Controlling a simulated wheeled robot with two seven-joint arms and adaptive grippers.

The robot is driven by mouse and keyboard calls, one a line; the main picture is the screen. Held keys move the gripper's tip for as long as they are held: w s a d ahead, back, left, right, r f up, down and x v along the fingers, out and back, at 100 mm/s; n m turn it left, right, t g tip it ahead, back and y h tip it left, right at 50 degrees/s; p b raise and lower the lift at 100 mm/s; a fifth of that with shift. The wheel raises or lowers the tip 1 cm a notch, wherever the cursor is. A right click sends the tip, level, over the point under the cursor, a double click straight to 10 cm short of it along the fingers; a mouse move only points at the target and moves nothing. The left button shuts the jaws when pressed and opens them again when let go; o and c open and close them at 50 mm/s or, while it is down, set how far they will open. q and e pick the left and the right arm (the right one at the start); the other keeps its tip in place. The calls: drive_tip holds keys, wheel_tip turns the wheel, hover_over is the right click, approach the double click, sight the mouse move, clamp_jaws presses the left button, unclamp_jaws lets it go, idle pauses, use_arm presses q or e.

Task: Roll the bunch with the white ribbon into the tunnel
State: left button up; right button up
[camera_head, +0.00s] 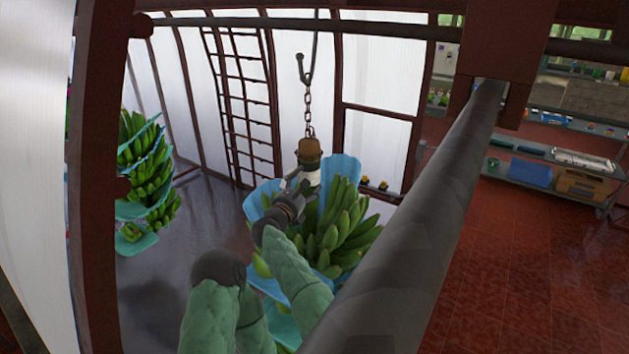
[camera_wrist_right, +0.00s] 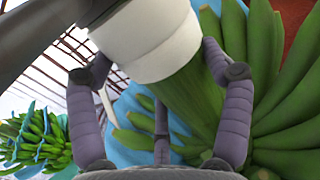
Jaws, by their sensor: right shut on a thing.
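The bunch with the white ribbon (camera_head: 340,230) hangs near the middle of the head view, green bananas with blue sheets around them. It hangs by its stem from a chain and hook (camera_head: 307,95). The white ribbon (camera_head: 311,178) is wrapped around the stem and shows large in the right wrist view (camera_wrist_right: 150,40). My right gripper (camera_head: 290,203) is shut on the stem at the ribbon. In the right wrist view its fingers (camera_wrist_right: 158,70) stand on both sides of the stem. A white-walled space (camera_head: 380,60), seemingly the tunnel, lies behind the bunch.
Another bunch with blue sheets (camera_head: 145,175) hangs at the left, and also shows in the right wrist view (camera_wrist_right: 38,140). A ladder-like frame (camera_head: 240,100) stands by the white wall. Shelves with bins (camera_head: 560,170) stand at the right. Red tiled floor (camera_head: 530,260) at the right is clear.

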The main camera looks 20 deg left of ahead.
use_arm(q)
drive_tip(key=shift+w+r, duration=0.3)
drive_tip(key=shift+w, duration=0.05)
use_arm(e)
drive_tip(key=shift+w+a, duration=0.1)
drive_tip(key=shift+a, duration=0.25)
use_arm(q)
drive_tip(key=shift+d, duration=0.1)
use_arm(e)
drive_tip(key=o, duration=1.4)
drive_tip(key=shift+o, duration=1.1)
drive_tip(key=shift+a, duration=0.1)
use_arm(q)
drive_tip(key=shift+f, duration=0.15)
use_arm(e)
drive_tip(key=shift+w+d, duration=0.1)
drive_tip(key=shift+d, duration=0.1)
